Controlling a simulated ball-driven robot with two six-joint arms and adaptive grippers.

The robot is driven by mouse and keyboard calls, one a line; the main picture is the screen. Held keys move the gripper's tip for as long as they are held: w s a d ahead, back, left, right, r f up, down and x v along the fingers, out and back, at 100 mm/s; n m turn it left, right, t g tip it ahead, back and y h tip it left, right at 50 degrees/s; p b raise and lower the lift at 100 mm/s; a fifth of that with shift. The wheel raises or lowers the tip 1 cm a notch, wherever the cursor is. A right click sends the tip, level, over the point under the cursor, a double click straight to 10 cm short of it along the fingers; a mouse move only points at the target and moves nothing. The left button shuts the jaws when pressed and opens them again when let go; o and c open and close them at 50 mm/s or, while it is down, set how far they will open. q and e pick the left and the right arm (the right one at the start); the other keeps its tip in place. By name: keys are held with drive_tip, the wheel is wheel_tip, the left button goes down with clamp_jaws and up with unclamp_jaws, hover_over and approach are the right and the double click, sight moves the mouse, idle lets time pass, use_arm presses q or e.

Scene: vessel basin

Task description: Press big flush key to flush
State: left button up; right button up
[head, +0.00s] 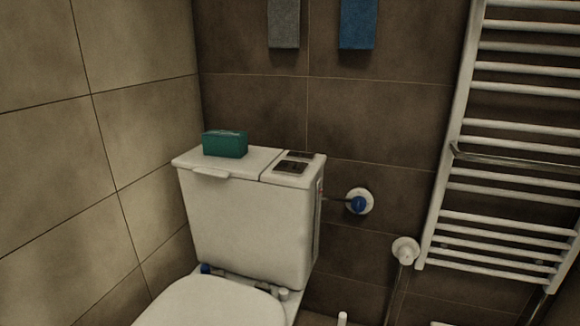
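The white toilet cistern (240,220) stands against the dark tiled wall in the head view. On the right part of its top are the dark flush keys. The larger flush key (290,167) is nearer the front, and a smaller key (299,155) lies behind it. Both look small and dim, and I cannot tell whether either is pressed. Neither of my grippers is in the head view.
A green box (225,143) sits on the cistern lid, left of the keys. The white toilet lid (210,303) is below, in front. A blue-handled valve (357,204) is on the wall to the right. A white towel rail (505,145) stands further right.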

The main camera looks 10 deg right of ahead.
clamp_jaws()
idle(0.7)
drive_tip(key=shift+d, duration=0.1)
